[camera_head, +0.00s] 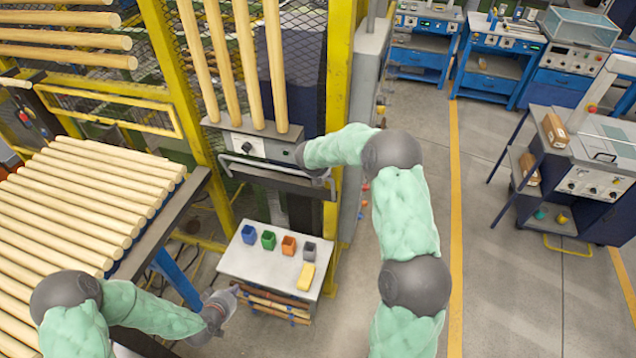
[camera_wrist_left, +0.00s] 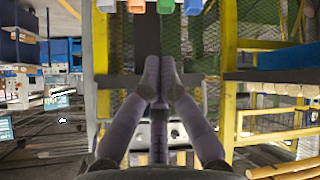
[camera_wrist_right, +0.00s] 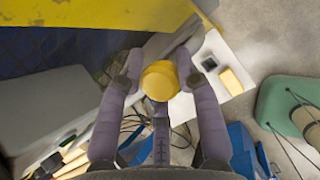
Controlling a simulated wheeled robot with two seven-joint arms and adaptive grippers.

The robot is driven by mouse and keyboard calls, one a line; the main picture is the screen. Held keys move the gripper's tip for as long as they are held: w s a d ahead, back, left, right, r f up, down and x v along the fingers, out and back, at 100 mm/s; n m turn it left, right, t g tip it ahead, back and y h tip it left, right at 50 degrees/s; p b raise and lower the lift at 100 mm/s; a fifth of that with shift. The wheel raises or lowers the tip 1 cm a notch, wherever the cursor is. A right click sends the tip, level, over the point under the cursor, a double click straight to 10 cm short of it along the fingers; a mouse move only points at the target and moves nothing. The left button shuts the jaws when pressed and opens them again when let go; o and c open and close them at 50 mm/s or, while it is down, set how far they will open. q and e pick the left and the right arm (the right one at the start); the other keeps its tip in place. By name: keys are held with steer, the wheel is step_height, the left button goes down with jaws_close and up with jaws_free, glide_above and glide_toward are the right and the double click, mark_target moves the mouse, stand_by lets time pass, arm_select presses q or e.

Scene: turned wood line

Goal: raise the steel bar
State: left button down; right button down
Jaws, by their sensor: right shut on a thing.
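The steel bar (camera_head: 270,170) runs across the front of the machine, below its grey control box in the head view. My left gripper (camera_head: 225,303) is low, left of the small white table. In the left wrist view its fingertips (camera_wrist_left: 159,62) are together with nothing between them.
The small white table (camera_head: 245,265) holds a blue bin (camera_head: 249,234), green bin (camera_head: 268,240), orange bin (camera_head: 289,245), grey bin (camera_head: 309,251) and a yellow block (camera_head: 306,277). Wooden rods (camera_head: 85,205) fill a rack at left. A yellow post (camera_head: 340,90) stands beside the bar.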

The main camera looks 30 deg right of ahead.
steer(key=shift+w+r, duration=0.15)
steer(key=shift+r, duration=0.1)
steer(key=shift+f, duration=0.1)
arm_select(q)
steer(key=w+d+r+m+h, duration=0.3)
steer(key=d+r, duration=0.3)
steer(key=d, duration=0.6)
steer(key=w+d+r+m+t+h, duration=0.1)
steer(key=w+d+r+m+h, duration=0.2)
steer(key=d, duration=1)
steer(key=w+d+r+m+h, duration=0.4)
steer(key=d+r+h, duration=0.2)
steer(key=d+r, duration=0.4)
steer(key=d, duration=0.3)
steer(key=shift+d, duration=0.25)
steer(key=shift+w, duration=0.1)
